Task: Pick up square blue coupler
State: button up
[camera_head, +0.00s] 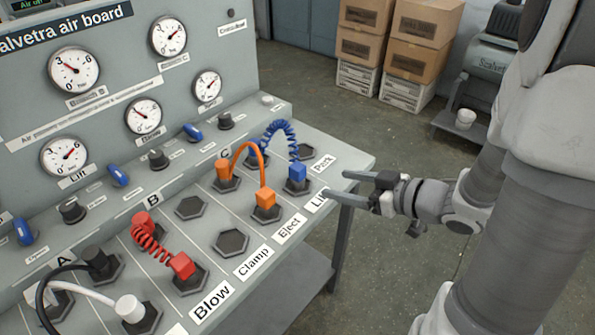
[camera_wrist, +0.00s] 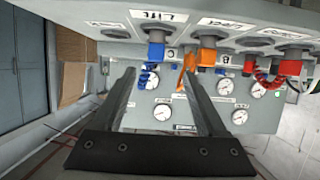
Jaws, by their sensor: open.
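The square blue coupler (camera_head: 297,172) sits upright in a hexagonal socket near the right edge of the board's sloped panel, by the partly hidden "Li…" label. A coiled blue hose (camera_head: 275,128) rises from it and arcs back over the panel. The coupler also shows in the wrist view (camera_wrist: 156,51), where the picture is upside down, ahead of and between my fingers. My gripper (camera_head: 334,183) is open and empty just right of the coupler, with fingers pointing toward it and apart from it.
An orange square coupler (camera_head: 265,198) with an orange hose stands close left of the blue one. A red coupler (camera_head: 181,266) and a white one (camera_head: 130,309) sit farther left. Gauges (camera_head: 207,86) line the upright board behind.

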aim_at(301, 176)
jog(key=b+x, duration=0.4)
jog(key=x, duration=0.7)
jog(key=shift+w+a+f, duration=0.1)
jog(key=shift+w+a, duration=0.15)
jog(key=shift+a, duration=0.05)
jog(key=b+x, duration=0.1)
jog(key=x, duration=0.1)
jog(key=b+x, duration=0.1)
jog(key=x, duration=0.1)
jog(key=shift+w+f, duration=0.3)
jog(key=shift+w, duration=0.15)
jog(key=shift+w+a, duration=0.2)
jog(key=shift+w, duration=0.05)
grip_shut()
